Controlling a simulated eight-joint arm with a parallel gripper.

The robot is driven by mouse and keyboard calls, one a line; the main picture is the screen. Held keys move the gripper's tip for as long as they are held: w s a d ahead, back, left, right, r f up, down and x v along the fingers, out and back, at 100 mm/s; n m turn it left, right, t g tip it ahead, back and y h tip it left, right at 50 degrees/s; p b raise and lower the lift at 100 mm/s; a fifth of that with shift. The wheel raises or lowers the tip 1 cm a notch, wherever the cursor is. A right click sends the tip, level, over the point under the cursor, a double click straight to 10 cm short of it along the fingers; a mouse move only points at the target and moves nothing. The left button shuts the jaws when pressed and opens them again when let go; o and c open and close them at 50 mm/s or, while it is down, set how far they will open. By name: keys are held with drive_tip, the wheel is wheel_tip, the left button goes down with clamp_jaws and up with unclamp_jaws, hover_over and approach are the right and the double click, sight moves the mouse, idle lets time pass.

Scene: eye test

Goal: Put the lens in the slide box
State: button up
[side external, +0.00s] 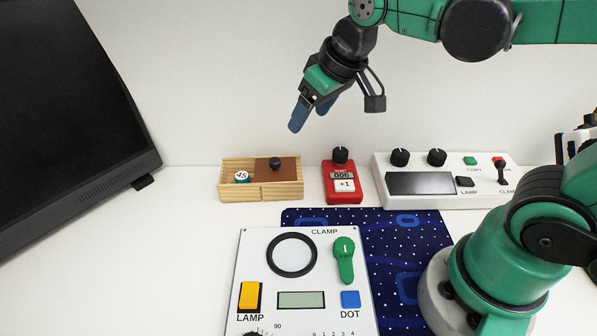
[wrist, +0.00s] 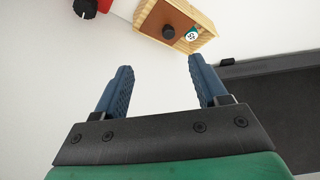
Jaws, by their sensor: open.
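The slide box (side external: 262,192) is a pale wooden box at the back of the table, left of centre. Its brown lid (side external: 289,168) with a black knob (side external: 275,163) covers the right part, and the left part is open. A small round teal-and-white piece marked 45 (side external: 242,176), which looks to be the lens, sits in the open part. In the wrist view the box (wrist: 203,42) is at the top, with the piece (wrist: 191,34) at its right end. My gripper (side external: 311,115) has blue fingers, open and empty, above and right of the box. The fingers also show in the wrist view (wrist: 160,65).
A red counter (side external: 342,196) reading 006 and a white console (side external: 440,199) with knobs stand right of the box. A white panel (side external: 261,263) with switches lies in front on a navy mat (side external: 408,250). A dark monitor (side external: 60,120) stands left. White table left of the panel is clear.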

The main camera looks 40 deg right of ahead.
drive_tip(key=s+f, duration=0.1)
drive_tip(key=s+d+f+t, duration=0.1)
drive_tip(key=s+f+t, duration=0.1)
drive_tip(key=s, duration=0.1)
drive_tip(key=shift+d+m, duration=0.2)
drive_tip(key=shift+m, duration=0.1)
idle(0.4)
